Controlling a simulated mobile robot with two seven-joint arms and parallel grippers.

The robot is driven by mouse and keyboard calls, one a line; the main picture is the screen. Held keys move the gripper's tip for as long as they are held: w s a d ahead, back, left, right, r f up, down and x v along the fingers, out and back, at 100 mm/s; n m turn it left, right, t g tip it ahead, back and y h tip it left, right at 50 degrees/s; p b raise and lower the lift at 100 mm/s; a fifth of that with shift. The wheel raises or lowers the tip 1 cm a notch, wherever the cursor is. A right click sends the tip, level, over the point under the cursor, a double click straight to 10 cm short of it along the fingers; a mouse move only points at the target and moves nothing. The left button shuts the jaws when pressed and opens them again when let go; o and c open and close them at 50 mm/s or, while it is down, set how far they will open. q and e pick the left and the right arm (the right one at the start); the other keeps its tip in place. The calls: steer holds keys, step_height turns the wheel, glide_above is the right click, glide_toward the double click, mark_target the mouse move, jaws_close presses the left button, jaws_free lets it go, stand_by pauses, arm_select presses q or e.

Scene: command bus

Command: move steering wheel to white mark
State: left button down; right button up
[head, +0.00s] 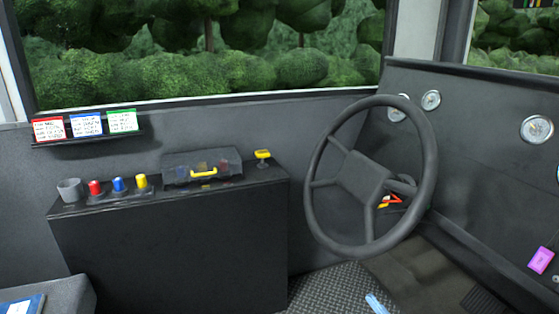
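The dark steering wheel (431,165) stands at the right of the head view, tilted, in front of the dashboard. Its spokes meet at a square hub (366,178). Behind the wheel, low on its right side, a small red and yellow item (391,200) shows through the gap between spokes. I cannot make out a white mark on the wheel or around it. Neither of my grippers is in view, and nothing touches the wheel.
A dark cabinet (170,245) at the left bears a grey cup, red, blue and yellow items, a case with a yellow handle (203,173) and a yellow device (262,155). Three cards hang above. The dashboard (480,140) has round gauges. Patterned floor (325,292) lies below.

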arm_select(q)
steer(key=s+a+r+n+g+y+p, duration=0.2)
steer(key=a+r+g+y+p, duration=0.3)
steer(key=p, duration=2.5)
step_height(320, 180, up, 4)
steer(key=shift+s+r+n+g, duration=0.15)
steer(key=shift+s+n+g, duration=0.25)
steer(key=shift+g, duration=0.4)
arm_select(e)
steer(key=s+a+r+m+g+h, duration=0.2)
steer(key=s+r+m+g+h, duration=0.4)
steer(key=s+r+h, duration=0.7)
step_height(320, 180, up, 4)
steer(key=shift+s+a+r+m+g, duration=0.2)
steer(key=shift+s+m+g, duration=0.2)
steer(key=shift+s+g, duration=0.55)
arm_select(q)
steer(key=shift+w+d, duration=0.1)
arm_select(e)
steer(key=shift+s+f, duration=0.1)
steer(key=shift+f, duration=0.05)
